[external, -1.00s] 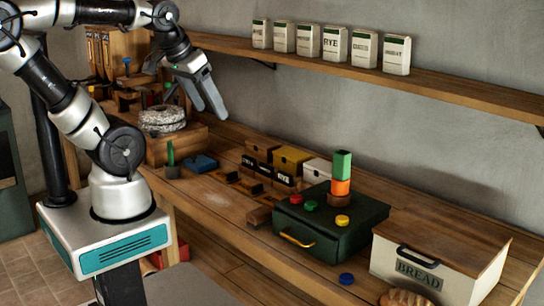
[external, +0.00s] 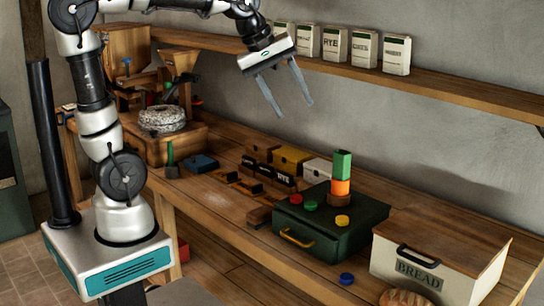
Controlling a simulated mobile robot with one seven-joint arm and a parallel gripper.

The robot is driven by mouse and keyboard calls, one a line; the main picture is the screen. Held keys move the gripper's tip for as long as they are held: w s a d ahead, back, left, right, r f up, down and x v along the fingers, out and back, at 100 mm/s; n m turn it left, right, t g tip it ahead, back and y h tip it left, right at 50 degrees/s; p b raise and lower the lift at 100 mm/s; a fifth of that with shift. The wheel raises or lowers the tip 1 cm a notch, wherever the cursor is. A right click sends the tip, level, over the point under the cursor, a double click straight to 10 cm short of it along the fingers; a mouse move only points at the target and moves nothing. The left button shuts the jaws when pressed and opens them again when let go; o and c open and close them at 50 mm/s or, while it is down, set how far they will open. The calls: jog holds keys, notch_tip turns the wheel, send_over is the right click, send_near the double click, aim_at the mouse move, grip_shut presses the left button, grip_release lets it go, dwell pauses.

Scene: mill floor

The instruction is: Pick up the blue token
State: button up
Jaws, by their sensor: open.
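The blue token (external: 346,279) is a small round disc lying on the bench top, in front of the dark green drawer box and left of the bread box. My gripper (external: 295,110) is open and empty, with its two grey fingers pointing down. It hangs high above the back of the bench, in front of the wall and far above and behind the blue token. Nothing covers the token in the external view.
The green drawer box (external: 318,243) carries red, green and yellow tokens and a stack with a green block (external: 342,163) on top. The bread box (external: 428,270) and a loaf (external: 403,298) are near the token. A shelf with canisters (external: 396,54) runs behind.

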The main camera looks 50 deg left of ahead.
jog(key=w+d+f+n, duration=0.2)
jog(key=d+f+n, duration=0.1)
jog(key=d+f, duration=0.15)
jog(key=n+g+b, duration=0.1)
jog(key=n+b, duration=0.7)
jog(key=n, duration=0.8)
send_over(343, 271)
jog(key=s+a, duration=0.2)
jog(key=s, duration=0.1)
notch_tip(343, 271, down, 33)
jog(key=shift+w+d+f, duration=0.1)
jog(key=shift+w+f, duration=0.05)
jog(key=b+x, duration=0.2)
jog(key=x, duration=0.3)
jog(key=shift+w+d+f+b, duration=0.1)
jog(key=shift+w+f+b, duration=0.05)
jog(key=shift+f+b, duration=0.2)
jog(key=shift+c, duration=0.4)
jog(key=c, duration=1)
